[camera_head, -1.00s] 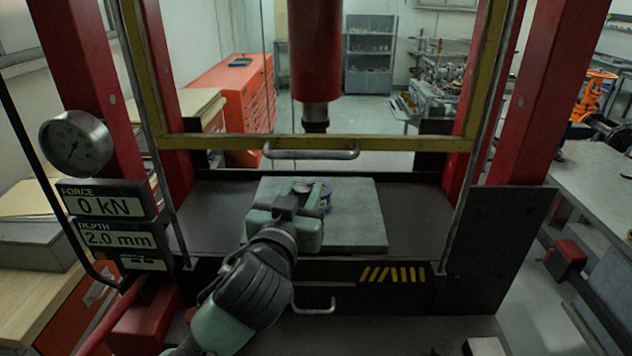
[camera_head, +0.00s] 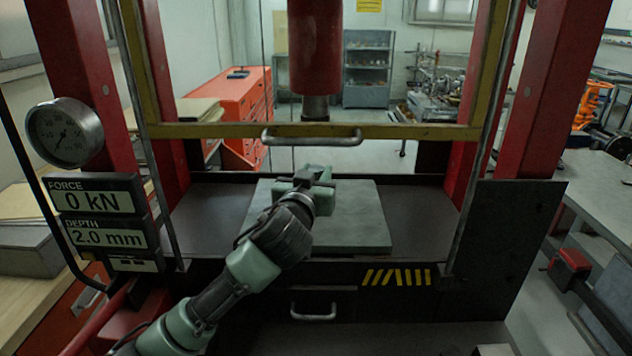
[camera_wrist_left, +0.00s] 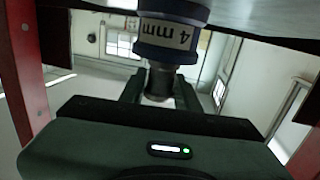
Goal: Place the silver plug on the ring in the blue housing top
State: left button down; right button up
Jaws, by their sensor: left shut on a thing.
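My left gripper (camera_head: 318,172) is over the grey plate (camera_head: 362,225) on the press bed, below the ram. In the left wrist view, which looks upside down, its two fingers (camera_wrist_left: 158,92) are shut on the silver plug (camera_wrist_left: 158,82). The blue housing (camera_wrist_left: 170,38), with a "4 mm" label, stands right at the plug's end, in line with it. I cannot tell whether they touch or whether the plug is seated on the ring, which I cannot make out. In the head view the gripper hides plug and housing. My right gripper is not in view.
The red press ram (camera_head: 315,50) hangs above the gripper. A yellow guard frame (camera_head: 215,131) with a handle crosses in front of it. Red posts stand on both sides. The readouts (camera_head: 95,200) show 0 kN and 2.0 mm. The plate's right part is clear.

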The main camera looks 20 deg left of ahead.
pick_arm(q)
jog(key=shift+r, duration=0.15)
jog(key=shift+f, duration=0.2)
jog(key=c, duration=1)
grip_release()
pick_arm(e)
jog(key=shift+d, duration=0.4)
pick_arm(q)
jog(key=shift+r, duration=0.15)
jog(key=shift+s+d, duration=0.1)
jog(key=shift+s, duration=0.05)
jog(key=s+b, duration=0.1)
jog(key=s, duration=0.6)
jog(key=s+d+b, duration=0.1)
jog(key=s, duration=0.2)
jog(key=shift+s+r+b, duration=0.3)
jog(key=shift+s, duration=0.55)
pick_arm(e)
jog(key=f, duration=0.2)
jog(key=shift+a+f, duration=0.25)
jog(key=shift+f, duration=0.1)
